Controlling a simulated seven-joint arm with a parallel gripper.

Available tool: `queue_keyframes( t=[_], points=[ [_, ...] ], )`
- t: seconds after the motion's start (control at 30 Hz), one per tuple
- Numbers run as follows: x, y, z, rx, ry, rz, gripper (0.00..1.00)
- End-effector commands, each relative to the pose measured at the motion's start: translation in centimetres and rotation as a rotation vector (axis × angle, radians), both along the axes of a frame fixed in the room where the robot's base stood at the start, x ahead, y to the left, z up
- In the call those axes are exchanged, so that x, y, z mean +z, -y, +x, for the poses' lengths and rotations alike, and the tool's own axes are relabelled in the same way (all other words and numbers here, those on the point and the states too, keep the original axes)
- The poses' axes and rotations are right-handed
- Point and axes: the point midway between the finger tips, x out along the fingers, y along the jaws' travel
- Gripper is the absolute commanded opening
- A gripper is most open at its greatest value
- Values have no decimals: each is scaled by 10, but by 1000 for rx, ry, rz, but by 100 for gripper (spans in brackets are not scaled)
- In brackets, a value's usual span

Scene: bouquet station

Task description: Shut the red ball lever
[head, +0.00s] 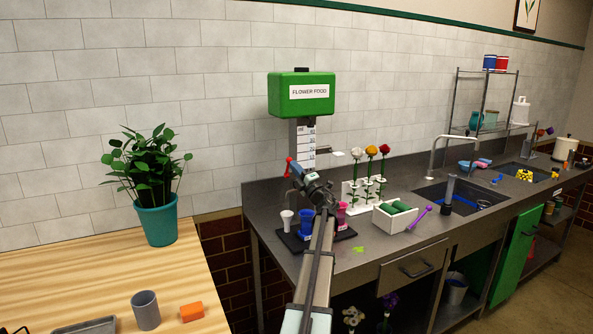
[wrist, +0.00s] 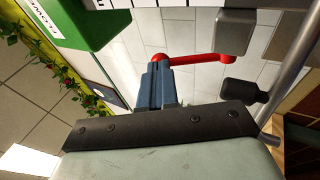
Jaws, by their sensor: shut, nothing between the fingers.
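The green flower food dispenser (head: 301,105) stands on a post against the tiled wall; its green box (wrist: 90,22) fills the upper left of the wrist view. The red ball lever (head: 289,163) shows below the box in the head view, partly behind my gripper. In the wrist view the red lever (wrist: 200,60) runs sideways from a grey block (wrist: 235,28) to its ball end on the left. My gripper (wrist: 158,64) is shut and empty, its fingertips right at the ball end. I cannot tell whether they touch. It also shows in the head view (head: 296,170).
Cups, one white (head: 287,222), one blue (head: 306,218) and one pink (head: 341,212), stand on a dark tray below the dispenser. A flower rack (head: 361,192) and a white box (head: 396,217) stand to the right. A potted plant (head: 156,220) is on the wooden table.

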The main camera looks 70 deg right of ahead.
Motion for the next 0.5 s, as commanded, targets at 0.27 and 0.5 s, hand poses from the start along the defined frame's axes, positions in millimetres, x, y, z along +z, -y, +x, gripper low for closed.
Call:
queue_keyframes(
  t=[0.27, 0.5],
  points=[
    [17, 12, 12, 2, 1, -2, 0],
    [22, 16, 16, 1, 1, 0, 0]
  ],
)
